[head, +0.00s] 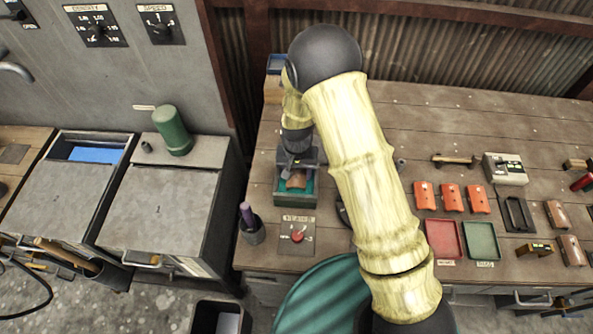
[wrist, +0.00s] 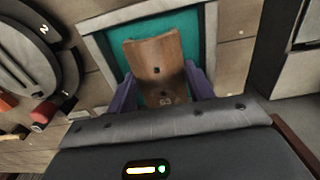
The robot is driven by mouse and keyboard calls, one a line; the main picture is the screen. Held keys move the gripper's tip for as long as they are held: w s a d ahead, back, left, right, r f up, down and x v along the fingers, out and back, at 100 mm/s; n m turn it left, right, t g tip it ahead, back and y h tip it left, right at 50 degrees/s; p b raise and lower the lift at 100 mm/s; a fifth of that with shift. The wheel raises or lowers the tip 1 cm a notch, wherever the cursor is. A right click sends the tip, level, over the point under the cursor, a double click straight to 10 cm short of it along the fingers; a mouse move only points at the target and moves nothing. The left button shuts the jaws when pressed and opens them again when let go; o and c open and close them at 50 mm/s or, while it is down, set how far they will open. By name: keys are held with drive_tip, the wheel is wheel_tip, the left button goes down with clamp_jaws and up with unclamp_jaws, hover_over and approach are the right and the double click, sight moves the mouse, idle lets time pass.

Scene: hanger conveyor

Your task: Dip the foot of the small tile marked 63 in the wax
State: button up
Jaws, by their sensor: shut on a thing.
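The small brown tile (head: 297,180), curved and with two dark holes, is in my gripper (head: 298,164). The wrist view shows the mark 63 on the tile (wrist: 157,60), close to the jaws. The purple fingers of my gripper (wrist: 165,90) are shut on its two sides. The tile's far end lies over the teal wax in the square wax box (head: 293,202). The wax box (wrist: 93,42) surrounds the tile in the wrist view. I cannot tell whether the foot touches the wax.
A panel with a red button (head: 297,235) and a dark cup (head: 254,235) stand in front of the wax box. Orange tiles (head: 451,197), a red tray (head: 443,241), a green tray (head: 481,240) and brown tiles (head: 557,213) lie to the right. My arm hides the bench's middle.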

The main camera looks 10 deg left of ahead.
drive_tip(key=shift+f+b, duration=0.3)
drive_tip(key=shift+f, duration=0.15)
idle(0.3)
drive_tip(key=shift+r+p, duration=1.05)
drive_tip(key=shift+r, duration=0.55)
idle(1.9)
drive_tip(key=shift+r+p, duration=1.7)
drive_tip(key=shift+r, duration=0.75)
